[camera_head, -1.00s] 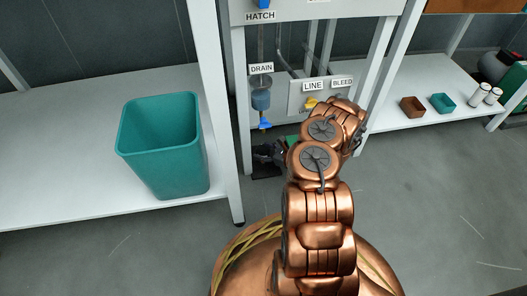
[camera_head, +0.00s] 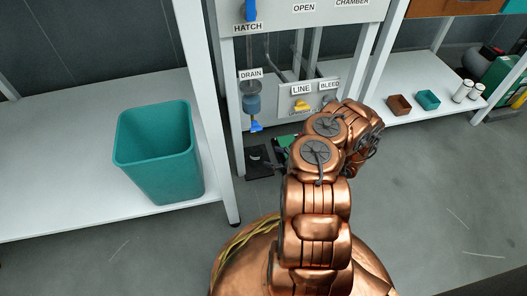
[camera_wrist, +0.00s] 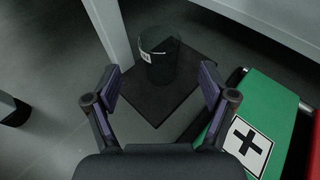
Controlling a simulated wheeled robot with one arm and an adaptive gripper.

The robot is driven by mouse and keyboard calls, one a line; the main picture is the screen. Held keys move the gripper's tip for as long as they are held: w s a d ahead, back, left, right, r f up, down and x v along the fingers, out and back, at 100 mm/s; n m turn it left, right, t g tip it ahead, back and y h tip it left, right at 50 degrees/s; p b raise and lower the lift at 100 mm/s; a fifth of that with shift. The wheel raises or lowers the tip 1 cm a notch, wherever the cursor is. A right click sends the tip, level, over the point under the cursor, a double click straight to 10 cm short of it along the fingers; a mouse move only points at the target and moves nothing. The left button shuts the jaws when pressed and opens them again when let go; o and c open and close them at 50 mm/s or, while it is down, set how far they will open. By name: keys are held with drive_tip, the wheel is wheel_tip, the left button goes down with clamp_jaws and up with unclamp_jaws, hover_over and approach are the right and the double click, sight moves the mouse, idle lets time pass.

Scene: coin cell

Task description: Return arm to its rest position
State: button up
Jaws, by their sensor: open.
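My copper arm (camera_head: 317,205) rises in the middle of the head view, bent at the wrist in front of the white rig. My gripper is hidden there behind or beyond the arm. In the wrist view my gripper (camera_wrist: 160,84) is open, with its two fingers apart and nothing between them. Beyond the fingers, a dark clear cylinder with a white label (camera_wrist: 158,55) stands on a black mat (camera_wrist: 150,104) on the floor.
A green case with a black cross (camera_wrist: 262,105) lies right of the mat, close to the right finger. The white rig's drain valve (camera_head: 255,126) and yellow line valve (camera_head: 302,105) are near my arm. A teal bin (camera_head: 160,178) stands on the left white bench (camera_head: 60,205).

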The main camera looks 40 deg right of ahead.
drive_tip(key=shift+p+v, duration=0.35)
drive_tip(key=shift+v, duration=1.15)
